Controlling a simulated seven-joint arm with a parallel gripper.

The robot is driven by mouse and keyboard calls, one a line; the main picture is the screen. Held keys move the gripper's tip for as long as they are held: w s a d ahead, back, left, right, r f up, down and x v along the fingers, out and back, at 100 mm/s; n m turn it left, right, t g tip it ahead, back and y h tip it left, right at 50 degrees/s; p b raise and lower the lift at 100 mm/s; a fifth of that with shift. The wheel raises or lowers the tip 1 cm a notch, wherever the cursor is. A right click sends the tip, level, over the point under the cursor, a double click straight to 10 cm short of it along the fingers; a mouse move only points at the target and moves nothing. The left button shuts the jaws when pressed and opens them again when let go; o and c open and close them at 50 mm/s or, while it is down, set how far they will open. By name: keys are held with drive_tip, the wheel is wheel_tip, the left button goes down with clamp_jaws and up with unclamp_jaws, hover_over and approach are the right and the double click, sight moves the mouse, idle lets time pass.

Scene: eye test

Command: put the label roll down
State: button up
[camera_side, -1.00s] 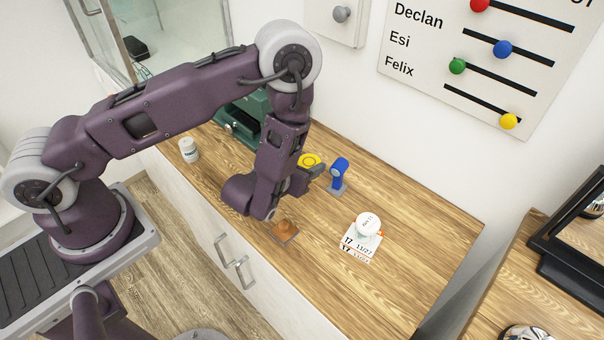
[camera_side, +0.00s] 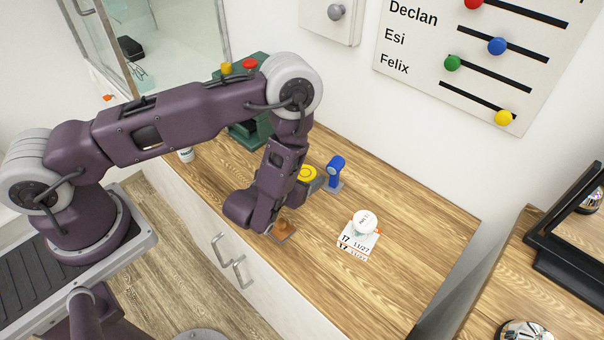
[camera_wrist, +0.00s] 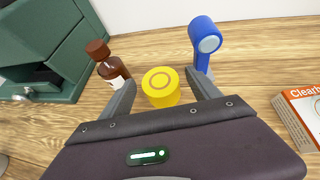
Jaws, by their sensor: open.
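The label roll, a yellow cylinder with a ring on its top (camera_wrist: 161,87), stands upright on the wooden counter between my fingers in the wrist view. In the side view only its top (camera_side: 306,172) shows clearly. My gripper (camera_wrist: 160,92) is open, one finger on each side of the roll, with a narrow gap showing on both sides. In the side view my gripper (camera_side: 308,180) is low over the counter, and my wrist hides part of it.
A blue device (camera_wrist: 204,44) stands close behind my right finger, a brown bottle (camera_wrist: 112,70) behind the left.

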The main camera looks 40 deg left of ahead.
drive_tip(key=v, duration=1.2)
drive_tip(key=a+r+n+y, duration=0.65)
drive_tip(key=a+r, duration=0.35)
drive_tip(key=r, duration=0.3)
drive_tip(key=s+a+r+n+g+y, duration=0.4)
drive_tip(key=s+a+r+n+g, duration=0.35)
drive_tip(key=n, duration=0.25)
drive_tip(key=s+n+g+h, duration=0.4)
drive_tip(key=s+n+g, duration=0.1)
drive_tip(key=s+n, duration=0.5)
drive_tip(key=s+d+r+n+t+h, duration=0.1)
drive_tip(key=d+r+n+t+h, duration=0.1)
drive_tip(key=d+n+h, duration=0.2)
drive_tip(key=d+h, duration=0.2)
drive_tip(key=d, duration=0.2)
drive_tip(key=shift+s+d, duration=0.15)
drive_tip(key=shift+d, duration=0.25)
drive_tip(key=shift+o, duration=0.6)
drive_tip(key=w+d+r+n+t+h, duration=0.2)
drive_tip(key=d+r+n+t+h, duration=0.1)
drive_tip(key=d+r+t, duration=0.1)
drive_tip(key=shift+d+r, duration=0.35)
drive_tip(key=shift+r, duration=0.15)
drive_tip(key=shift+w, duration=0.15)
drive_tip(key=shift+w, duration=0.1)
